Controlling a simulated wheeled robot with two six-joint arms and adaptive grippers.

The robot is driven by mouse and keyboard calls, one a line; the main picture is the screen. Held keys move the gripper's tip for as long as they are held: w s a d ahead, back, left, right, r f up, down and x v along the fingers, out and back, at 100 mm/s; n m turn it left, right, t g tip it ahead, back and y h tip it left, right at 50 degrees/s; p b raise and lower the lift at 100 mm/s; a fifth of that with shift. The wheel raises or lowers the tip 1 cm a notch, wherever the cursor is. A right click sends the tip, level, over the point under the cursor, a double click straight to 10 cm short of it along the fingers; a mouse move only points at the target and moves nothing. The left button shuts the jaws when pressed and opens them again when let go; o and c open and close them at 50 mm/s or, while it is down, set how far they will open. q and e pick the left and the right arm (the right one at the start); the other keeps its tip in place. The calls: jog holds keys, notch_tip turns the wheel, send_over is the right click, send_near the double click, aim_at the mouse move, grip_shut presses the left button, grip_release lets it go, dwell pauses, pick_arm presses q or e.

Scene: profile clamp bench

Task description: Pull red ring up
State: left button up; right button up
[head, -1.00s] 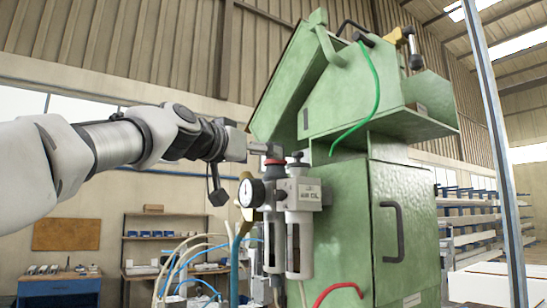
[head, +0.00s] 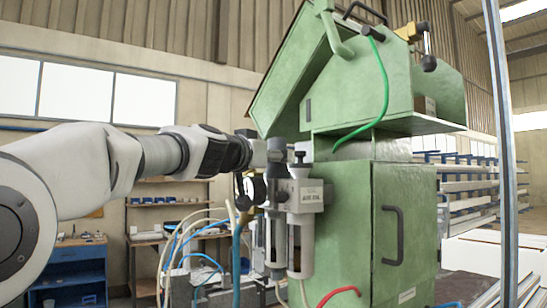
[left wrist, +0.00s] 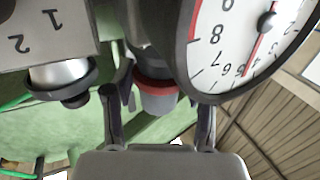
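The red ring (left wrist: 154,84) sits around a grey knob (left wrist: 158,102) on the air regulator, in the left wrist view. In the head view the ring is hidden behind my left gripper (head: 279,150). That gripper is at the top of the regulator unit marked AIR OIL (head: 305,194). In the left wrist view my left gripper (left wrist: 159,112) is open, with one finger on each side of the knob. Gaps show between the fingers and the knob. My right gripper is in neither view.
A pressure gauge (left wrist: 246,45) is close beside one finger. A second unit's grey cap (left wrist: 62,78) is on the other side. The green cabinet (head: 345,220) stands right behind the regulator. Hoses (head: 200,250) hang below left.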

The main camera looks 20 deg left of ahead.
pick_arm(q)
grip_shut()
jog(key=shift+r, duration=0.5)
jog(key=o, duration=1.2)
grip_release()
jog(key=shift+o, duration=0.2)
jog(key=shift+w+f, duration=0.1)
jog(key=shift+f, duration=0.1)
